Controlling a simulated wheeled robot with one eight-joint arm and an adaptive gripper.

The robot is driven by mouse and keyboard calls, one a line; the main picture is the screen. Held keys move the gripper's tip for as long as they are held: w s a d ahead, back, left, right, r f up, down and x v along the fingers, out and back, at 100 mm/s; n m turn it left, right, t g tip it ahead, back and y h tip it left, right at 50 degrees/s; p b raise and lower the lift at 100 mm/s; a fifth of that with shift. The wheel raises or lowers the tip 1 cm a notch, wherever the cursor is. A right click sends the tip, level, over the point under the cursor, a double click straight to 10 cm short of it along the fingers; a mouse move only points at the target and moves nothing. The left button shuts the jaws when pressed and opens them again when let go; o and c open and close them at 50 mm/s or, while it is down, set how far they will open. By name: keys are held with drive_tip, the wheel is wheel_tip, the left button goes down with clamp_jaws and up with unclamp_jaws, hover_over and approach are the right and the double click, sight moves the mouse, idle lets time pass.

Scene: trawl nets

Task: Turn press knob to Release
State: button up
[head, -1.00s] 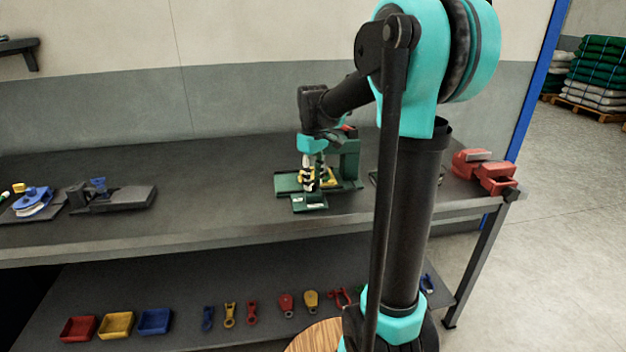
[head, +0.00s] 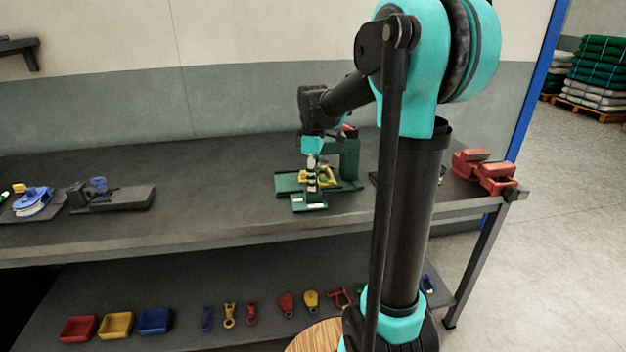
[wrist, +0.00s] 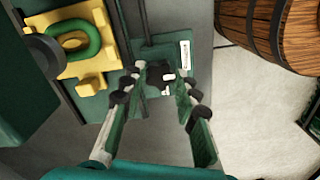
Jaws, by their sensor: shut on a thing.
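The green press (head: 346,158) stands on the workbench, with a yellow fixture (head: 322,177) on its base. In the wrist view the yellow fixture (wrist: 82,45) holds a green ring (wrist: 78,40). The press knob (wrist: 163,83) is dark with a white mark and sits on the green front plate (wrist: 178,52), which has a white label. My gripper (wrist: 160,78) is shut on the knob, with a finger on each side. In the head view my gripper (head: 312,184) points down over the front plate (head: 309,203). The label's writing is too small to read.
A red vise (head: 485,172) is at the bench's right end. A blue-topped tool (head: 32,201) and a dark fixture (head: 110,196) are at the left. The lower shelf holds trays (head: 116,325) and several shackles and pulleys. A wooden barrel (wrist: 265,30) stands by the bench.

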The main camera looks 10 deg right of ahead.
idle(0.3)
drive_tip(key=o, duration=1.2)
drive_tip(key=shift+c, duration=0.2)
drive_tip(key=shift+r, duration=0.1)
wheel_tip(320, 180, up, 12)
drive_tip(key=s+d+f+m+t, duration=0.2)
drive_tip(key=s+f+m, duration=0.4)
drive_tip(key=s+f, duration=0.5)
drive_tip(key=s+d+f+m+t, duration=0.2)
drive_tip(key=s+f+m, duration=0.5)
drive_tip(key=s+f, duration=0.3)
wheel_tip(320, 180, down, 5)
drive_tip(key=shift+s+r+m, duration=0.15)
drive_tip(key=shift+s+m, duration=0.15)
drive_tip(key=shift+s, duration=0.1)
